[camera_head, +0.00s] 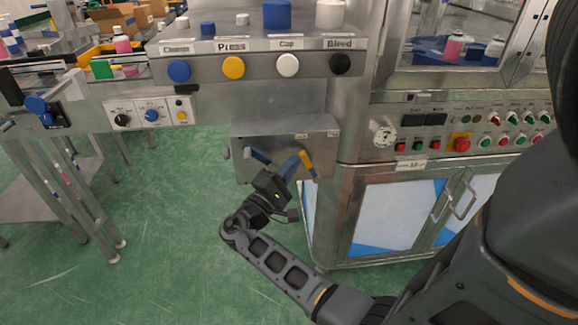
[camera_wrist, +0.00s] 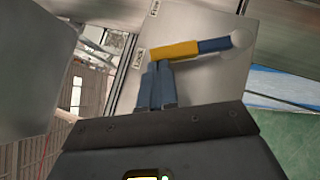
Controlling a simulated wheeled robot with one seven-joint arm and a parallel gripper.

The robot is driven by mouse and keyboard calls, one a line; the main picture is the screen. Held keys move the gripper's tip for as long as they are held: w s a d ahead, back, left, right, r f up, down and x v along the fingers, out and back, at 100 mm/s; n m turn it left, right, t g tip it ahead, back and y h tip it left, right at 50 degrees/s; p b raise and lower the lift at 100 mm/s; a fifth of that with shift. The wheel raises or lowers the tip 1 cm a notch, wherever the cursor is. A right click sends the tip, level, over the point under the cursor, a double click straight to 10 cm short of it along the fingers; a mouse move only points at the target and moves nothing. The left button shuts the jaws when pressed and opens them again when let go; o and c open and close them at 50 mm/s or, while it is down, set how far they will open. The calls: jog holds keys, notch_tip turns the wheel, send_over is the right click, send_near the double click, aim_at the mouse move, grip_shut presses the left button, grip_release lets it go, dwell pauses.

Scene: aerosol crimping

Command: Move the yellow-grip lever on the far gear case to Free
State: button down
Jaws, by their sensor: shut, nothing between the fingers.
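The gear case (camera_head: 240,137) is a grey metal box under the button shelf. In the head view, the yellow-grip lever (camera_head: 307,160) stands at its right part. In the wrist view, the lever has a yellow grip (camera_wrist: 175,51), a blue shank (camera_wrist: 213,46) and a pale round pivot (camera_wrist: 240,40). The grip's end lies near the Lock label (camera_wrist: 138,58); the Free label (camera_wrist: 154,8) is farther up the picture. My gripper (camera_head: 288,165) is shut and empty. In the wrist view, its fingertips (camera_wrist: 160,65) are right beside the grip's end; I cannot tell whether they touch it.
A blue bar (camera_head: 258,156) is on the case left of my gripper. The shelf above carries coloured buttons, including a yellow one (camera_head: 233,67). A cabinet with a control panel (camera_head: 460,143) stands at the right. Green floor (camera_head: 160,230) is clear at the left.

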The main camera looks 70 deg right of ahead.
jog(key=shift+s+d+r+m+t+y+p, duration=0.4)
jog(key=shift+s+d+r+m+y+p, duration=0.15)
jog(key=shift+s+m+y+p, duration=0.7)
jog(key=shift+s+d+r+m+t+y+p, duration=0.5)
jog(key=shift+s+m+y+p, duration=0.5)
jog(key=shift+s, duration=0.6)
jog(key=shift+s+d+r+m+t+y+p, duration=0.3)
jog(key=shift+s+d+r+m+y+p, duration=0.2)
jog(key=shift+s+d+m+y+p, duration=0.6)
jog(key=shift+s+a+m, duration=0.25)
jog(key=shift+s+a, duration=0.1)
jog(key=shift+s, duration=0.05)
